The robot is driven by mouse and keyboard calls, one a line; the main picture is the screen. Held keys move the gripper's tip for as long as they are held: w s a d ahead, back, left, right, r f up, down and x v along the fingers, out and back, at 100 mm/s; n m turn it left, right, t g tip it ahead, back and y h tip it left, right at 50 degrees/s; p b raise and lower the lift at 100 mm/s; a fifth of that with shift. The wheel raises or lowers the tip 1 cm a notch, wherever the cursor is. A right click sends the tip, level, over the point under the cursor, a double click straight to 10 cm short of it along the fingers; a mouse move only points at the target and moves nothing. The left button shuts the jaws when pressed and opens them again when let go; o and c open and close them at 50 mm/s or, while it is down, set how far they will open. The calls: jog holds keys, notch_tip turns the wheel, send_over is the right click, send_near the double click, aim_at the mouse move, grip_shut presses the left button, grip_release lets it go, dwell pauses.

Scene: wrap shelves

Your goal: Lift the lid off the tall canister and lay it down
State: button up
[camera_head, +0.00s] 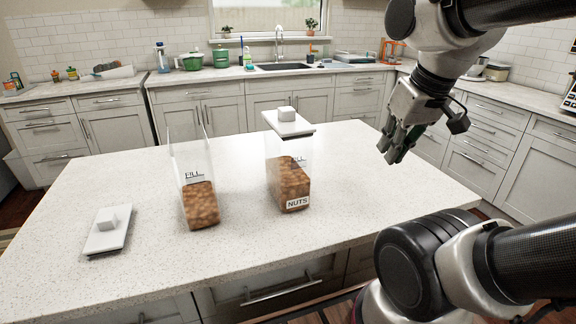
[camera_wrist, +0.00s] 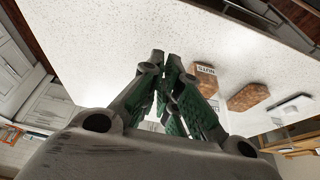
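A clear canister (camera_head: 288,184) labelled NUTS stands on the island, partly filled with brown contents. A white lid (camera_head: 298,127) with a block-shaped knob (camera_head: 287,113) sits on its top. To its left, a second clear canister (camera_head: 201,205), also with brown contents, stands without a lid. A similar white lid (camera_head: 107,240) lies knob up on the counter at the far left. My gripper (camera_head: 394,155) is empty in the air, right of the NUTS canister and apart from it. Its green-padded fingers (camera_wrist: 166,60) look extended with gaps between them; the NUTS canister (camera_wrist: 205,80) shows beyond them.
The white island top (camera_head: 330,235) has free room in front of and between the canisters and to the right. Behind it, across an aisle, runs a back counter with a sink (camera_head: 283,67), a green pot (camera_head: 191,62) and other kitchen items.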

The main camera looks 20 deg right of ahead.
jog(key=o, duration=0.9)
jog(key=w+a+r+m, duration=0.1)
jog(key=w+r+m, duration=0.1)
jog(key=w+a+r+m+g, duration=0.1)
jog(key=w+a+r+m, duration=0.1)
jog(key=w, duration=0.1)
jog(key=w+a+r+m, duration=0.1)
jog(key=w+r+m, duration=0.1)
jog(key=shift+w+a+g, duration=0.15)
jog(key=shift+w+g, duration=0.15)
jog(key=shift+w, duration=0.1)
jog(key=shift+o, duration=0.2)
notch_tip(320, 180, up, 5)
jog(key=m+g, duration=0.2)
jog(key=m, duration=0.9)
send_over(286, 109)
jog(key=shift+s+d+f, duration=0.15)
jog(key=shift+d, duration=0.05)
jog(key=shift+w+a+g, duration=0.2)
jog(key=shift+a+g, duration=0.1)
jog(key=shift+a+f+m, duration=0.1)
jog(key=shift+f+m, duration=0.15)
jog(key=shift+m, duration=0.05)
jog(key=f, duration=0.7)
jog(key=shift+w+d+f, duration=0.1)
jog(key=shift+d, duration=0.2)
